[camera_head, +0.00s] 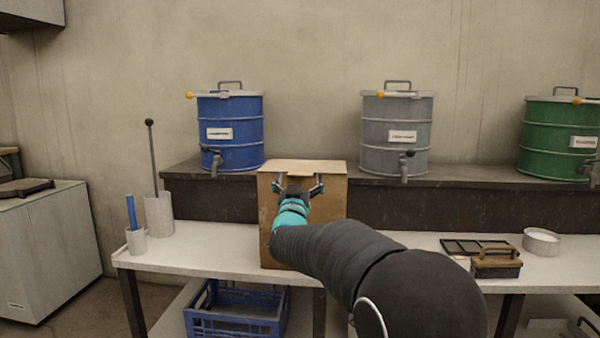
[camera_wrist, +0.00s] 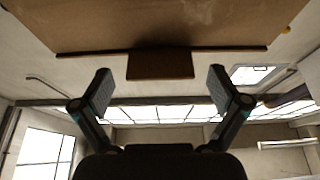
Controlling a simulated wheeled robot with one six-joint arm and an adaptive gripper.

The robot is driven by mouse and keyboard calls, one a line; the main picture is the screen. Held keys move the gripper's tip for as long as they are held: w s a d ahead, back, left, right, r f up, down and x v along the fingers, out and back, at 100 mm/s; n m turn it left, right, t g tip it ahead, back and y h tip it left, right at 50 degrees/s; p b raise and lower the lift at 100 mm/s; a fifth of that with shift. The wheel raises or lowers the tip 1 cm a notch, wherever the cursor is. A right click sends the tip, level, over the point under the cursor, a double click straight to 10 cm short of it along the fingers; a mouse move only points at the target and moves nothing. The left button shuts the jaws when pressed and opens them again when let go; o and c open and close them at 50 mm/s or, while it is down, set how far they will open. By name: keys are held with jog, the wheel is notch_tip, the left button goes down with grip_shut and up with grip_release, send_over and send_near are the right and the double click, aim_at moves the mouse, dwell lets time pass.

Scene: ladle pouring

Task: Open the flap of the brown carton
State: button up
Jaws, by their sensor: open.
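The brown carton (camera_head: 331,222) stands upright on the white bench, and its top flap (camera_head: 303,166) looks closed. In the wrist view the carton's brown face (camera_wrist: 160,22) fills the top. A small brown tab (camera_wrist: 160,66) sticks out from its edge. My gripper (camera_head: 298,184) is open at the upper front of the carton. In the wrist view my gripper (camera_wrist: 158,92) has its fingers on either side of the tab, with a gap on both sides. My arm hides part of the carton's front.
Blue (camera_head: 231,134), grey (camera_head: 396,135) and green (camera_head: 555,140) drums with taps stand on the dark ledge behind. A ladle (camera_head: 152,160) stands in a white container at left. A brush (camera_head: 496,263), a dark tray (camera_head: 470,247) and a white bowl (camera_head: 541,242) lie at right.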

jog(key=shift+x, duration=1)
jog(key=c, duration=1.7)
jog(key=shift+r, duration=0.15)
